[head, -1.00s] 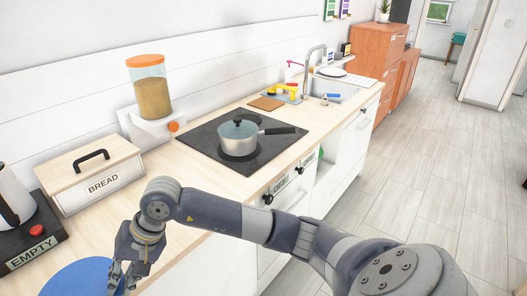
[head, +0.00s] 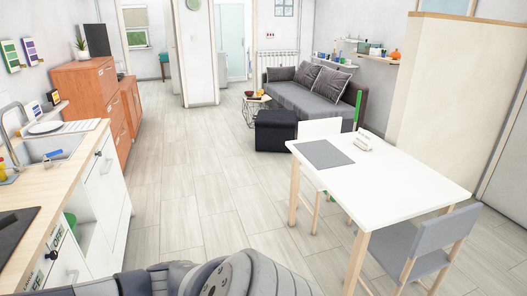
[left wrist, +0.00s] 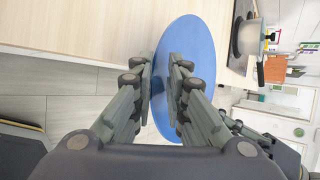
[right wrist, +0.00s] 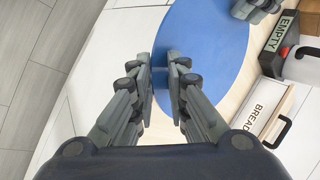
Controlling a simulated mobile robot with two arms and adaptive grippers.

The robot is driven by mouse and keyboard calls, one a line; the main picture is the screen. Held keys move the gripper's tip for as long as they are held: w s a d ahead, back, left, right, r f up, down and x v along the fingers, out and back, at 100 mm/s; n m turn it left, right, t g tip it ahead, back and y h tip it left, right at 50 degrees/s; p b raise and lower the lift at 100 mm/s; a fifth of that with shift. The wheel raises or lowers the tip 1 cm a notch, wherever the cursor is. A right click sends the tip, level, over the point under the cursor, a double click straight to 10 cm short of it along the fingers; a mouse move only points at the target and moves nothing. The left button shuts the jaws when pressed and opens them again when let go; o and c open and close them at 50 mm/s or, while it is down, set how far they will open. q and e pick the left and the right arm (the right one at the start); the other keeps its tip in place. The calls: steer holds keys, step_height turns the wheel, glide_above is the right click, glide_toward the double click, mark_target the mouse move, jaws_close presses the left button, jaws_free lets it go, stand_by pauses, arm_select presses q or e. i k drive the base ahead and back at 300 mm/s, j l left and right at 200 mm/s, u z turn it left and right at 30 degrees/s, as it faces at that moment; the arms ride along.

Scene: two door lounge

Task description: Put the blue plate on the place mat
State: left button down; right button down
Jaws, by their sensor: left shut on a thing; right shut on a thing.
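The blue plate, a flat round disc, shows in the left wrist view (left wrist: 190,35) and in the right wrist view (right wrist: 207,45). My left gripper (left wrist: 162,72) is shut on one part of its rim. My right gripper (right wrist: 165,72) is shut on another part. The plate is at the wooden counter; I cannot tell whether it touches it. The grey place mat (head: 323,154) lies flat and bare on the white table (head: 400,190) in the head view. The plate and both grippers are outside the head view.
The kitchen counter (head: 50,185) runs along the left, with a bread box (right wrist: 268,110) near the plate. A grey chair (head: 430,245) stands at the table's near right side and a white chair (head: 318,128) behind it. A small iron-like object (head: 364,140) is beside the mat. Floor between is clear.

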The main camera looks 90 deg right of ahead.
mark_target(322, 153)
steer(key=z, duration=3.35)
steer(key=i+j+z, duration=0.15)
steer(key=i+z, duration=0.15)
steer(key=i+j+z, duration=0.25)
steer(key=i+j, duration=0.7)
steer(key=i, duration=0.15)
steer(key=i+j, duration=0.7)
steer(key=i, duration=0.2)
steer(key=i+j, duration=0.7)
steer(key=i, duration=0.15)
